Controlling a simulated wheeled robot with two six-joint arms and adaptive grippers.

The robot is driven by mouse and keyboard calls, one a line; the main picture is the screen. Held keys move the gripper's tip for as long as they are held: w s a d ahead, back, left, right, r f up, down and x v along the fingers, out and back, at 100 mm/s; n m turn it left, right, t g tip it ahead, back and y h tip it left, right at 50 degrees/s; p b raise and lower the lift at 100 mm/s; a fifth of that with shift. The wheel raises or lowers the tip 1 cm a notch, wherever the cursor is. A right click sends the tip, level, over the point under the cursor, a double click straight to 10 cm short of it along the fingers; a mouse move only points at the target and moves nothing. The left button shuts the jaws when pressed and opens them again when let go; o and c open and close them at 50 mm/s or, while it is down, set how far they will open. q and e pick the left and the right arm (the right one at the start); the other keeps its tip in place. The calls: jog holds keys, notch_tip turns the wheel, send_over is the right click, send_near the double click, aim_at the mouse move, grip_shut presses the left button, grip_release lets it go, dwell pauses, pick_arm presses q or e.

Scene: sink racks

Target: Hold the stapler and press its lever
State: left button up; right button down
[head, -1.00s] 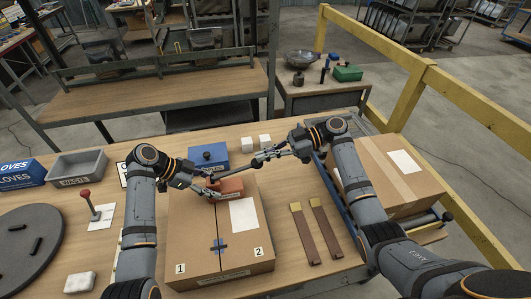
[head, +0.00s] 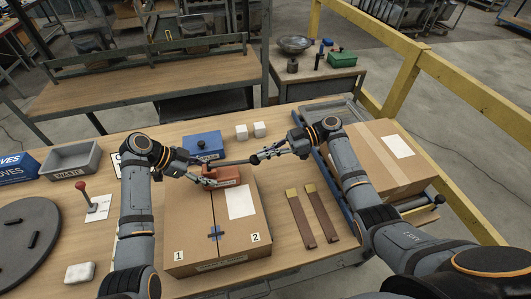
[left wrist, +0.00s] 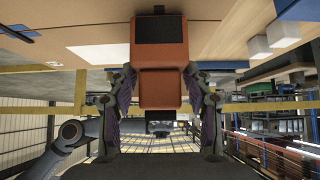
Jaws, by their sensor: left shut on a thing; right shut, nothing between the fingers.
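The orange-red stapler (head: 230,173) is at the back of the closed cardboard box's top (head: 190,222). I cannot tell whether it rests on the box or is just above it. My left gripper (head: 211,179) is shut on it; in the left wrist view the two fingers flank the orange body (left wrist: 160,50). A dark bar, seemingly the stapler's lever (head: 232,162), runs above it toward the right. My right gripper (head: 257,158) is shut and empty at the bar's right end; I cannot tell whether it touches.
A blue box (head: 203,144) and two white cubes (head: 250,131) stand behind the stapler. Two brown strips (head: 312,215) lie to the right, before another carton (head: 375,160) on a roller rack. A grey tray (head: 70,160) and red-knobbed lever (head: 86,195) are at left.

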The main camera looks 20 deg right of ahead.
pick_arm(q)
jog(key=shift+a+f, duration=0.15)
jog(key=shift+f, duration=0.1)
jog(key=shift+w+r, duration=0.1)
pick_arm(e)
jog(key=v, duration=1.1)
jog(key=shift+d, duration=0.25)
jog(key=shift+w+f, duration=0.1)
jog(key=shift+w, duration=0.05)
pick_arm(q)
jog(key=o, duration=1.2)
jog(key=shift+c, duration=0.2)
jog(key=v, duration=1.2)
